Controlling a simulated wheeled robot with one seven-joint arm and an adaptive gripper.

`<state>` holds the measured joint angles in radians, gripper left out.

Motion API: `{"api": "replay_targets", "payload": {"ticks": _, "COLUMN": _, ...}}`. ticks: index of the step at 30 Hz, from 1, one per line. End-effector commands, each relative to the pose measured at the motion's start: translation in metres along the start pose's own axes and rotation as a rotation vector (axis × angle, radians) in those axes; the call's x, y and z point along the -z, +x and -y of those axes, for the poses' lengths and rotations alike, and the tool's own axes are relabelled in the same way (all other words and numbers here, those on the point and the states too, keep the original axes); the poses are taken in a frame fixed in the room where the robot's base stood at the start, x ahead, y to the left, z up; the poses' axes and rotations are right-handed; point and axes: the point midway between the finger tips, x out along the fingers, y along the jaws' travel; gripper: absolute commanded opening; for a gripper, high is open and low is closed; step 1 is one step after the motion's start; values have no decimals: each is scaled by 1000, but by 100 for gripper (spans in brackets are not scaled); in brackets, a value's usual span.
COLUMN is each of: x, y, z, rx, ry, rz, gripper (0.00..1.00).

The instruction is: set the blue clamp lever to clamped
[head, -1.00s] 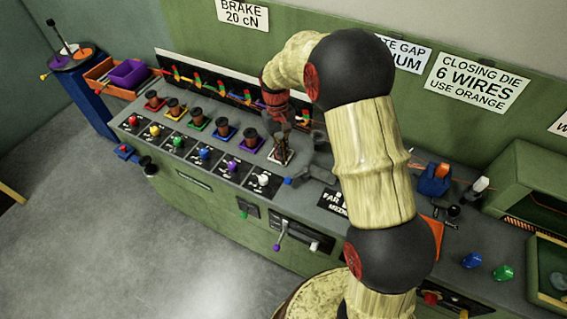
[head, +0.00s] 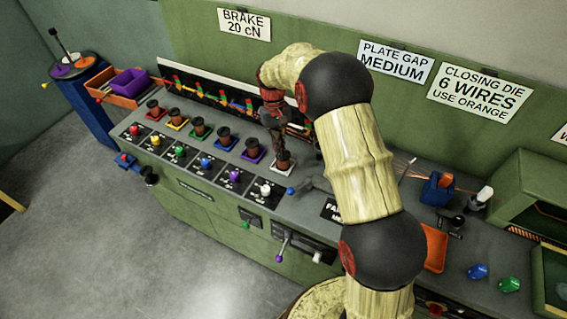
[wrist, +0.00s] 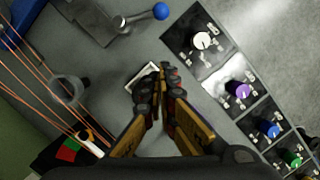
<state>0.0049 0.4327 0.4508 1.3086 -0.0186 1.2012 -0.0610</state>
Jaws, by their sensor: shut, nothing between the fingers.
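The blue clamp lever shows in the head view as a blue ball knob (head: 290,190) on a grey arm, at the bench front right of the white-based spool. In the wrist view the blue knob (wrist: 161,11) is at the top, with its grey arm running left to a grey block. My gripper (head: 279,147) is above the bench by the white-based spool (head: 284,164), apart from the lever. In the wrist view my gripper (wrist: 166,72) points down with its fingers together and empty, partly covering the white-edged base (wrist: 140,75).
A row of spools on coloured bases stands left of the lever. Coloured knobs, including the white knob (head: 266,189), line the bench front. Wires (wrist: 42,75) run along the left of the wrist view. The open floor is in front.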

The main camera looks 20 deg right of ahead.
Motion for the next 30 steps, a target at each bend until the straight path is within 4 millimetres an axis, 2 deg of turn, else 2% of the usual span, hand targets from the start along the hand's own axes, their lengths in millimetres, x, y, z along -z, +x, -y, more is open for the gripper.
{"api": "replay_targets", "payload": {"ticks": 14, "x": 0, "y": 93, "z": 0, "rx": 0, "ry": 0, "rz": 3, "gripper": 0}}
{"api": "replay_targets", "payload": {"ticks": 21, "x": -28, "y": 93, "z": 0, "rx": 0, "ry": 0, "rz": 0, "gripper": 0}}
{"api": "replay_targets", "payload": {"ticks": 30, "x": -40, "y": 93, "z": 0, "rx": 0, "ry": 0, "rz": 0, "gripper": 0}}
